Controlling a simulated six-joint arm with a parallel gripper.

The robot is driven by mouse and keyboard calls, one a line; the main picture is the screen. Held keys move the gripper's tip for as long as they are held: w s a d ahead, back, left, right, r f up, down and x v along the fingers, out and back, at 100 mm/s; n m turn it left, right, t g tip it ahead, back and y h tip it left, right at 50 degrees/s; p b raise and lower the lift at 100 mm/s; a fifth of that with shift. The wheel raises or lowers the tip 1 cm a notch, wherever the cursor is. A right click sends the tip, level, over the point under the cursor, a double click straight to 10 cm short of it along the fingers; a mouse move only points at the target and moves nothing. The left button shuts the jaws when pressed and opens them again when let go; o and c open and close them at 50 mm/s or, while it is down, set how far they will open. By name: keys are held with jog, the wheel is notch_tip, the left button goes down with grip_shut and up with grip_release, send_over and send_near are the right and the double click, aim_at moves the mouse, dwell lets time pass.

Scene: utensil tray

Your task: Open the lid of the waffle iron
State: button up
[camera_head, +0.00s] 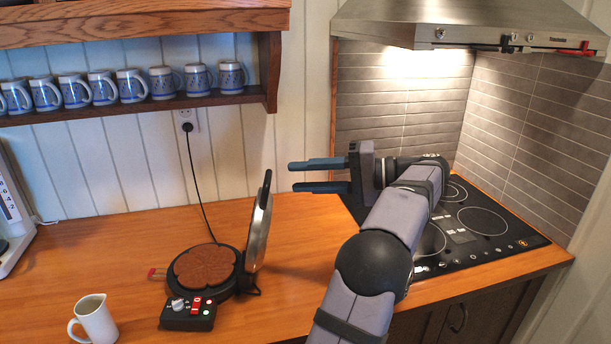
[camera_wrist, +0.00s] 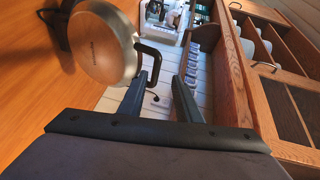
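The waffle iron (camera_head: 205,268) stands on the wooden counter with its round lid (camera_head: 259,232) raised about upright on the right side. A brown waffle-shaped surface (camera_head: 206,264) shows in its base. The lid's black handle (camera_head: 267,183) points up. My gripper (camera_head: 316,175) is open and empty, to the right of the lid handle, with its fingers pointing left. In the wrist view, the lid's metal outer face (camera_wrist: 103,45) and its handle (camera_wrist: 148,62) lie beyond my open gripper (camera_wrist: 172,90). The handle appears near the left finger; I cannot tell if they touch.
A white jug (camera_head: 94,319) stands at the counter's front left. Blue and white mugs (camera_head: 131,86) line the wall shelf. A black cord (camera_head: 196,180) runs to the wall socket. The cooktop (camera_head: 480,228) lies right, beneath the hood (camera_head: 470,25). The counter between the lid and my arm is clear.

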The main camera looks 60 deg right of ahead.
jog(key=c, duration=0.4)
jog(key=shift+r, duration=0.25)
grip_shut()
jog(key=s+d+r+m+h+p, duration=0.2)
jog(key=s+d+r+m+p, duration=0.15)
jog(key=s+p, duration=0.7)
jog(key=f+n, duration=0.1)
jog(key=a+f+n+g+y+p, duration=0.1)
jog(key=a+f+n+y, duration=0.1)
jog(key=shift+w, duration=0.25)
